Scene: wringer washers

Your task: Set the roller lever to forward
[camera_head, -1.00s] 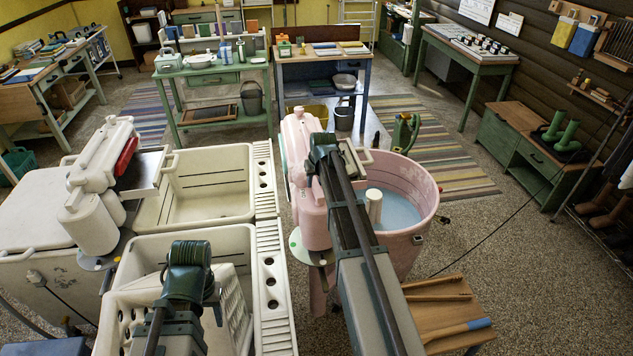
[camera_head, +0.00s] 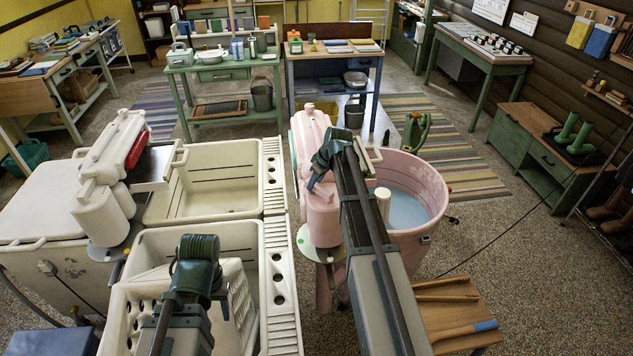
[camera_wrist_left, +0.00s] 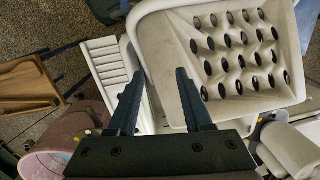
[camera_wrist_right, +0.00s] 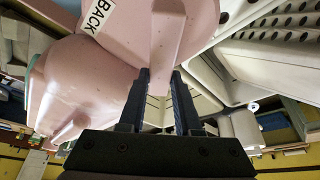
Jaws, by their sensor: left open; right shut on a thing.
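The pink wringer head (camera_head: 312,150) stands beside the pink tub (camera_head: 438,205). In the right wrist view its pink body fills the upper left, with a label reading BACK (camera_wrist_right: 99,17). My right gripper (camera_wrist_right: 161,78) is at this wringer, its fingers on either side of a narrow pink piece (camera_wrist_right: 164,55) that appears to be the roller lever. Its jaws are hidden in the head view. No forward label shows. My left gripper (camera_wrist_left: 156,75) is open and empty above the white double sink (camera_head: 150,240), beside the white perforated washboard (camera_wrist_left: 228,58).
A white wringer (camera_head: 108,185) with a red part stands at left on a white washer. A wooden stand (camera_head: 450,318) with sticks is right of my right arm. Open floor lies at right.

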